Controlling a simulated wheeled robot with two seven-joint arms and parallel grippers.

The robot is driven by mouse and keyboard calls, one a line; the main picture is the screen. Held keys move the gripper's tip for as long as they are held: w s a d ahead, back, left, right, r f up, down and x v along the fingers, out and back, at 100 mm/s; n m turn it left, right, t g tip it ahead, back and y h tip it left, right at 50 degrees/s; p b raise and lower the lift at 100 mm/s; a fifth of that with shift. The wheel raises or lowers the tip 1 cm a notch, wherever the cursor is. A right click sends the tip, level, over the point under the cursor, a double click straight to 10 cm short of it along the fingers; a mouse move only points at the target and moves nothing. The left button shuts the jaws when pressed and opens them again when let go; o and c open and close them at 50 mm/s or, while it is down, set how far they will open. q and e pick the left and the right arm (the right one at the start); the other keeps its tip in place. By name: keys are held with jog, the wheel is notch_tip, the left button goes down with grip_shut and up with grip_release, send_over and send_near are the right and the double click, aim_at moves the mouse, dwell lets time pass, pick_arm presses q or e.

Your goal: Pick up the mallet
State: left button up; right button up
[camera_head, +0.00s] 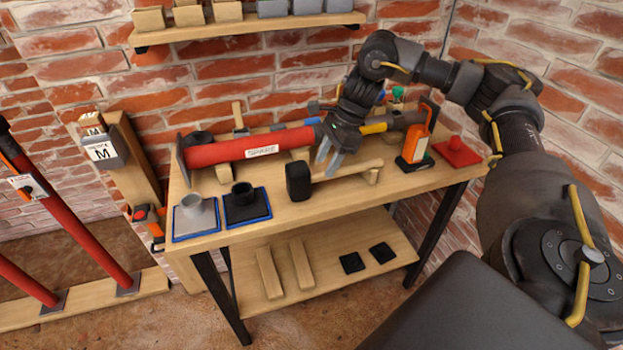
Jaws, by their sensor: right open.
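The mallet lies on the wooden workbench (420,178), with its black head (298,181) to the left and its light wooden handle (345,171) running right. A small wooden peg stands by the handle's right end. My right gripper (328,162) reaches down from above, just behind the handle near the head. Its grey fingers are open and hold nothing. I cannot tell whether they touch the handle. My left gripper is not in view.
A red tube (235,150) lies behind the mallet. Blue-edged plates (195,217) sit at the bench's left front. An orange tool (417,142) and a red block (457,151) are at the right. A wall shelf (245,26) hangs above.

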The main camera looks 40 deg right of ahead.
aim_at(322, 173)
jog(key=shift+a+f, duration=0.25)
jog(key=shift+f, duration=0.15)
jog(key=p+x, duration=0.1)
jog(key=x, duration=0.2)
jog(key=shift+f, duration=0.35)
jog(key=shift+w+a+f, duration=0.1)
jog(key=shift+a+f, duration=0.05)
jog(key=shift+f, duration=0.35)
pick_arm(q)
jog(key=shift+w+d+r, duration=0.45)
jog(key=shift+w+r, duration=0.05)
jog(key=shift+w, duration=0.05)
pick_arm(e)
jog(key=shift+r, duration=0.1)
grip_shut()
